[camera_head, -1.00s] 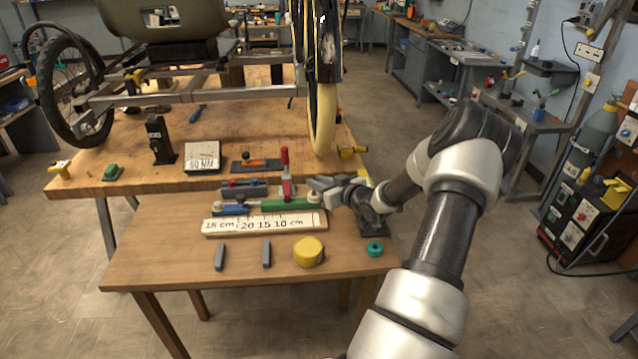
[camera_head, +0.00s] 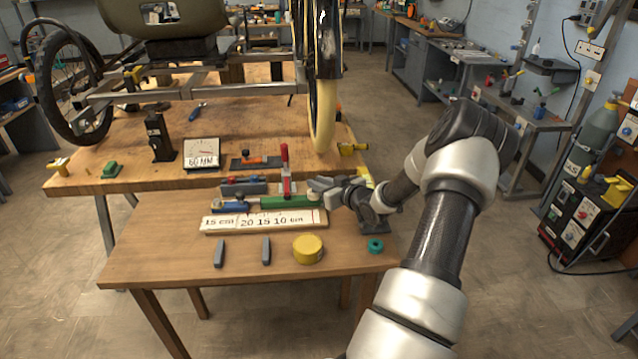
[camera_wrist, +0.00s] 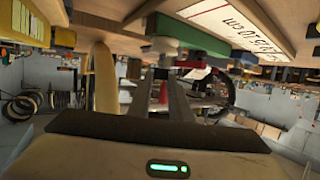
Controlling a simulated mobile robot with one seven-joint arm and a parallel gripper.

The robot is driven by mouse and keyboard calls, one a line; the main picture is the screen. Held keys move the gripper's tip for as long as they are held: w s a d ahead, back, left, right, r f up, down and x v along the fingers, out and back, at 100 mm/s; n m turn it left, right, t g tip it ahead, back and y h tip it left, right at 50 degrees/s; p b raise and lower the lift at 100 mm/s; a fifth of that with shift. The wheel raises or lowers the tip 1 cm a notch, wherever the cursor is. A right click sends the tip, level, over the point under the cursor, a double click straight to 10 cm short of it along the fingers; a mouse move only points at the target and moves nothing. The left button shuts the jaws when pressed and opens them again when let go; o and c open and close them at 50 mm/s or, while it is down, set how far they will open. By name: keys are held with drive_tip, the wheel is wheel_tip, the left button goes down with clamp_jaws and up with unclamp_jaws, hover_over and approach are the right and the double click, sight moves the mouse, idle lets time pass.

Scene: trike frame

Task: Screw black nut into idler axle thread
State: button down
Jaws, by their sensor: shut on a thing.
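My gripper (camera_head: 322,184) is at the right end of a fixture on the small front table, close to the end of its green bar (camera_head: 285,202). In the wrist view, the two dark fingers of my gripper (camera_wrist: 165,72) reach toward the fixture and are shut on a small part. Its shape and colour are too hidden to tell. A red upright clamp handle (camera_head: 285,158) stands on the fixture. The black nut and the idler axle thread cannot be made out clearly. The green bar also shows in the wrist view (camera_wrist: 192,36).
A white ruler board (camera_head: 262,221) lies before the fixture. Two grey blocks (camera_head: 266,250), a yellow round tub (camera_head: 308,249) and a teal ring (camera_head: 375,246) sit nearer the front. The larger bench behind carries the trike frame (camera_head: 190,85); its wheel (camera_head: 322,115) stands behind the fixture.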

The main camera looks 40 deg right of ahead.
drive_tip(key=shift+f+b, duration=0.45)
drive_tip(key=shift+f, duration=0.2)
drive_tip(key=c, duration=1.5)
unclamp_jaws()
drive_tip(key=shift+c, duration=0.2)
drive_tip(key=p+v, duration=0.2)
drive_tip(key=v, duration=1.5)
drive_tip(key=shift+s, duration=0.2)
drive_tip(key=shift+d, duration=0.1)
